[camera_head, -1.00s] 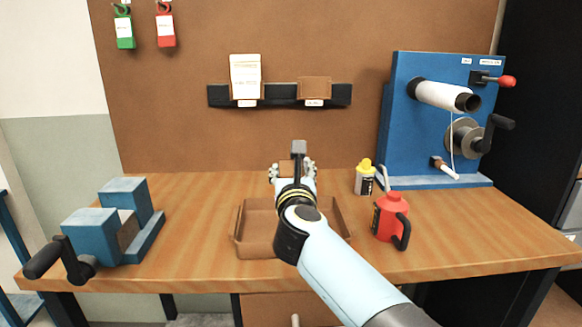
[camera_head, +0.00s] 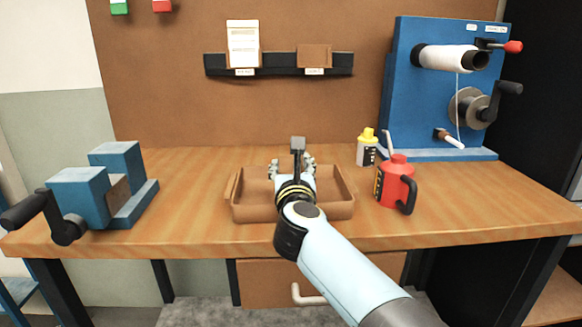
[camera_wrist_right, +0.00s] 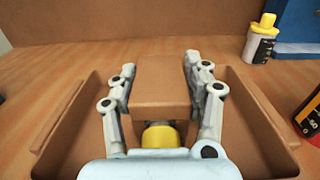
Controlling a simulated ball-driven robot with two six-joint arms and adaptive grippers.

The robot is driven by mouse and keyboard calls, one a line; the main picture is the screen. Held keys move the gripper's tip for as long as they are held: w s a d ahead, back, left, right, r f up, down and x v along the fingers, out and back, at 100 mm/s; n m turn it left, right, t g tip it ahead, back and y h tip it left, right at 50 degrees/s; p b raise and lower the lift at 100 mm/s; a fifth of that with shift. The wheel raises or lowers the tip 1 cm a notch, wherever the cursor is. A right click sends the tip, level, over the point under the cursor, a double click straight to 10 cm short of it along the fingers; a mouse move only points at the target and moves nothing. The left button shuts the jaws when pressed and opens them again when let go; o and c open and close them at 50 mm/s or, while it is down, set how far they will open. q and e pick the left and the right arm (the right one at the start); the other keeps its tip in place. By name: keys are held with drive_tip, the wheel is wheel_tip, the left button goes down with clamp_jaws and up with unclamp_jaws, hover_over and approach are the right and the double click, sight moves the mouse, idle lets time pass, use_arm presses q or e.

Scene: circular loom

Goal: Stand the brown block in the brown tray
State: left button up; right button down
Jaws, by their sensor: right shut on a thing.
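The brown block (camera_wrist_right: 160,88) sits between the two fingers of my right gripper (camera_wrist_right: 165,90) in the right wrist view. The gripper is shut on it. A yellow part shows just below the block. The brown tray (camera_head: 250,213) lies on the bench, and its walls show on both sides of the gripper in the wrist view (camera_wrist_right: 62,115). I cannot tell whether the block touches the tray floor. My left gripper is not in view.
A red oil can (camera_head: 396,184) and a yellow-capped bottle (camera_head: 367,150) stand right of the tray. A blue winding machine (camera_head: 405,100) stands behind them. A blue vise (camera_head: 80,195) is at the left. The bench (camera_head: 190,185) is clear between vise and tray.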

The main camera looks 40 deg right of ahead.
drive_tip(key=shift+f+b, duration=0.3)
drive_tip(key=shift+b, duration=0.1)
drive_tip(key=c, duration=0.6)
unclamp_jaws()
drive_tip(key=shift+c, duration=0.2)
drive_tip(key=shift+o, duration=0.7)
drive_tip(key=shift+f, duration=0.1)
drive_tip(key=shift+s, duration=0.1)
drive_tip(key=v, duration=0.7)
drive_tip(key=shift+s+a, duration=0.1)
drive_tip(key=shift+a, duration=0.05)
